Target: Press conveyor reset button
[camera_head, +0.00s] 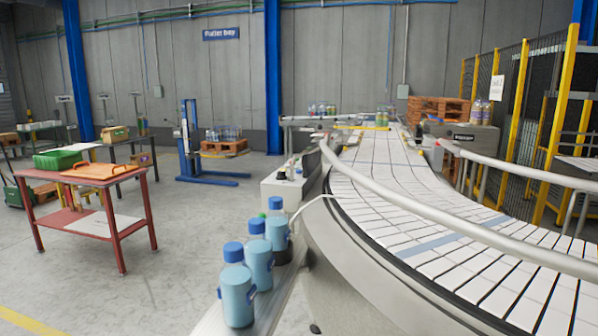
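The conveyor (430,225) is a wide curved belt of white slats with a few blue ones, running from the right foreground to the back. A pale box (285,190) stands against its left side, with small dark and light parts on top. I cannot make out which part, if any, is the reset button. A small green spot (263,215) shows just below the box, too small to identify. Neither of my grippers is in view.
Several teal bottle-like things with blue caps (238,296) line the ledge left of the conveyor. A curved metal rail (400,208) borders the belt. A red table (95,180) stands left, a blue lifter (190,150) behind. Yellow-framed fencing (512,120) is right. The floor between table and conveyor is clear.

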